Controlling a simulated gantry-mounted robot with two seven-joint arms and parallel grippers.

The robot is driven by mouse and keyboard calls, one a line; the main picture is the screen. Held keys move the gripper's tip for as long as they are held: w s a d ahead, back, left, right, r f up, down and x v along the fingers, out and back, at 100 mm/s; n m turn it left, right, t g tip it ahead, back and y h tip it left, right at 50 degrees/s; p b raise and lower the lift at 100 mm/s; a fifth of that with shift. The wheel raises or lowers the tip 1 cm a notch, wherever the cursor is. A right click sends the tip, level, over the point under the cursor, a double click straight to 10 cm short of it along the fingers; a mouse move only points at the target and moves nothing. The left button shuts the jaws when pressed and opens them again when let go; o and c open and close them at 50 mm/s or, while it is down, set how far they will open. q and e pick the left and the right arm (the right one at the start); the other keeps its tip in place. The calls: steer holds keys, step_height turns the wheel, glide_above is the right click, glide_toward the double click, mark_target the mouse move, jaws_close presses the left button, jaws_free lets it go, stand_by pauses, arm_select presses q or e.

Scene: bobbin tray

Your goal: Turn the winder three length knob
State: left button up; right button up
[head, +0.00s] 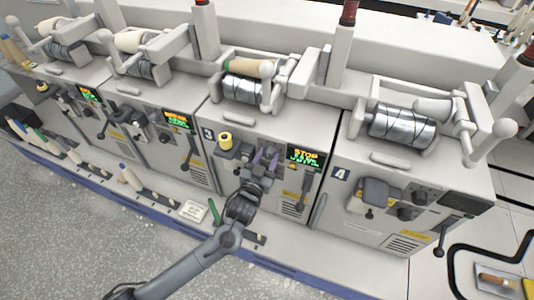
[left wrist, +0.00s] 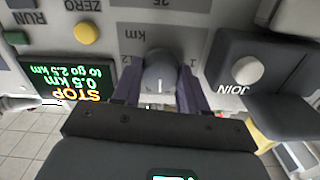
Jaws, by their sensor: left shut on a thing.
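Winder three (head: 235,165), marked with a 3, has a lit display (head: 305,158) reading STOP. My left gripper (head: 265,162) is at its front panel, to the left of the display, and hides the knob in the head view. In the left wrist view the grey round length knob (left wrist: 160,72) sits between the two purple fingers, which are shut on it. A white mark shows on the knob. The panel around it carries "km" and numbers, seen upside down. The display (left wrist: 70,80) there reads STOP, 0.5 km, to go 2.5 km. My right gripper is not in view.
In the wrist view a JOIN block (left wrist: 245,65) with a round white button stands right of the knob, and a yellow button (left wrist: 87,33) lies upper left. Winder four (head: 385,195) stands to the right, with other winders to the left. A ledge with bobbins runs below.

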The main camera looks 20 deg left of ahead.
arm_select(q)
steer(key=m+p, duration=0.3)
steer(key=shift+r+m+p, duration=0.25)
steer(key=shift+m+p, duration=0.1)
steer(key=shift+m, duration=0.05)
steer(key=m+p, duration=0.2)
steer(key=shift+m, duration=0.3)
steer(key=m+p, duration=0.2)
steer(key=m, duration=0.1)
steer(key=shift+f+p, duration=0.1)
steer(key=shift+p, duration=0.3)
steer(key=shift+f+m+p, duration=0.1)
steer(key=shift+m+p, duration=0.7)
steer(key=shift+m, duration=0.8)
steer(key=shift+f, duration=0.1)
steer(key=o, duration=1.1)
steer(key=shift+c, duration=0.2)
